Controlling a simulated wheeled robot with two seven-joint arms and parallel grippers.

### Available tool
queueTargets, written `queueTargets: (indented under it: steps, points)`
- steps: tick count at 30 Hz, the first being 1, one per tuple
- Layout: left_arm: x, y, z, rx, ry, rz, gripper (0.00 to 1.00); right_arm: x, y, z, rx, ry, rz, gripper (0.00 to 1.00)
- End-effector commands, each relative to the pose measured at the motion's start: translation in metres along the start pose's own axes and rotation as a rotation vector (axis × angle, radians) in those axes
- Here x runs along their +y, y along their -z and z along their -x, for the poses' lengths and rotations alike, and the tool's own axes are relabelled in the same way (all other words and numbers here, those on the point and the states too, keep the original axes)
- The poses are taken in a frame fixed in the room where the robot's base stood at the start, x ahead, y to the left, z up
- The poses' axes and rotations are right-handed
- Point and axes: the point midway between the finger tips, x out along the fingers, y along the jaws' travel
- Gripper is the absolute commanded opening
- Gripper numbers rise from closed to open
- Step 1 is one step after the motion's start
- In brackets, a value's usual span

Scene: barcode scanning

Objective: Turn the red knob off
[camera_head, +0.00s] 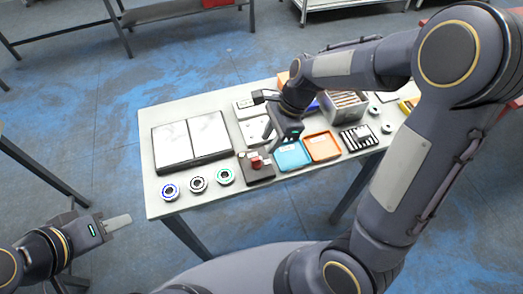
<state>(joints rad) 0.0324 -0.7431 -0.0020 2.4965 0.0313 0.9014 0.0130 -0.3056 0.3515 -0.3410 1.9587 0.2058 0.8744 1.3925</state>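The red knob (256,160) sits on a small dark box (259,172) at the front middle of the table. The knob is small here, and its setting cannot be read. My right gripper (273,143) points down just above and to the right of the knob, close to it. I cannot tell whether it touches the knob, and its fingers are too small and partly hidden to show their gap. My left gripper (122,222) is off the table's front left corner, away from the knob. Its fingers are seen edge-on, with nothing visible in them.
Several ring-shaped items (198,184) line the front edge. A blue tray (292,156) and an orange tray (322,147) lie right of the box. My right arm crosses above the table's right side.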

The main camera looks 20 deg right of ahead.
Motion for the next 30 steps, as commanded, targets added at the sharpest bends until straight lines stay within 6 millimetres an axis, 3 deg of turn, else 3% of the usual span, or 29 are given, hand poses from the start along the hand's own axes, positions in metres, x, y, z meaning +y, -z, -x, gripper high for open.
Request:
queueTargets:
  steps: [6, 12, 23, 30]
  points:
    - [-0.001, -0.001, -0.002, 0.0, 0.0, 0.0, 0.36, 0.002, 0.001, -0.037, 0.001, -0.006, 0.001, 0.33]
    - [-0.001, -0.001, -0.003, 0.0, 0.0, 0.0, 0.36, 0.002, 0.001, -0.062, 0.0, -0.003, 0.003, 0.33]
    - [-0.001, -0.001, -0.003, 0.0, 0.0, 0.0, 0.36, 0.001, 0.0, -0.069, 0.0, 0.0, 0.004, 0.33]
    - [-0.001, -0.001, -0.003, 0.0, 0.0, 0.0, 0.36, 0.001, 0.0, -0.069, 0.0, 0.0, 0.004, 0.04]
